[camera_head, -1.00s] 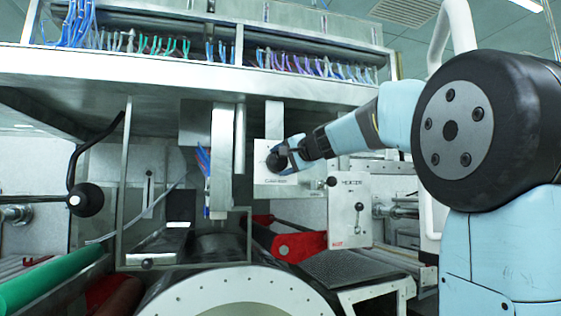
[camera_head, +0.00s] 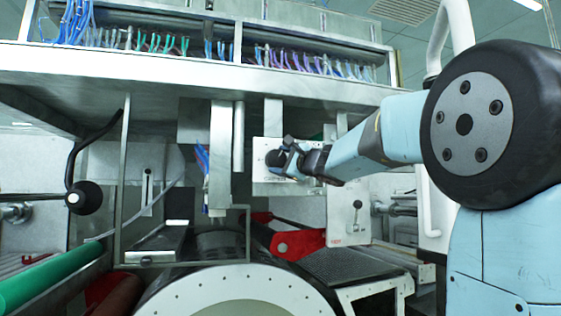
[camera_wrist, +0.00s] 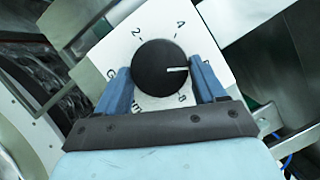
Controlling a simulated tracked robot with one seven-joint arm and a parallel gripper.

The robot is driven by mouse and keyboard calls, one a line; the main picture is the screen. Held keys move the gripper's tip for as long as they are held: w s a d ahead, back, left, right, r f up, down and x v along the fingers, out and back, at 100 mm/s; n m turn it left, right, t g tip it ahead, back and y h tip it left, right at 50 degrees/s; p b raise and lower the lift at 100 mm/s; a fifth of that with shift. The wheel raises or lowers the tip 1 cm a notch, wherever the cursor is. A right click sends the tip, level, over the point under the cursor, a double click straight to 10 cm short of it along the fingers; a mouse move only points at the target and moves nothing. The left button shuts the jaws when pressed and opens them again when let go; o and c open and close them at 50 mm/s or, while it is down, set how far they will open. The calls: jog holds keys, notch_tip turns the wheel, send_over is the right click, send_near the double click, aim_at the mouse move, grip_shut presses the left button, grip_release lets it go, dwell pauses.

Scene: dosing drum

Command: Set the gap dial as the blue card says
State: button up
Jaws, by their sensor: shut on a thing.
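The gap dial is a round black knob (camera_wrist: 160,80) with a white pointer line, on a white plate (camera_wrist: 215,40) marked 2, 4, 8 and mm. In the wrist view the pointer points right, below the 4 and above the 8, towards my right finger. My gripper (camera_wrist: 160,66) is shut on the knob, one blue finger on each side. In the head view my gripper (camera_head: 290,157) is at the dial plate (camera_head: 268,186), which hangs under the machine's beam. I see no blue card in either view.
A second plate (camera_head: 338,222) with a small black-knobbed lever hangs right of the dial, partly behind my arm. Below are a red bracket (camera_head: 298,244) and a large pale drum (camera_head: 240,283).

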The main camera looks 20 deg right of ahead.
jog(key=shift+a+f+m, duration=0.15)
jog(key=shift+f+m, duration=0.05)
jog(key=shift+m, duration=0.3)
jog(key=o, duration=1)
jog(key=shift+o, duration=0.2)
jog(key=shift+r, duration=0.1)
jog(key=shift+s+d, duration=0.25)
jog(key=shift+s, duration=0.25)
jog(key=v, duration=1.2)
jog(key=shift+s+f, duration=0.25)
jog(key=shift+f, duration=0.2)
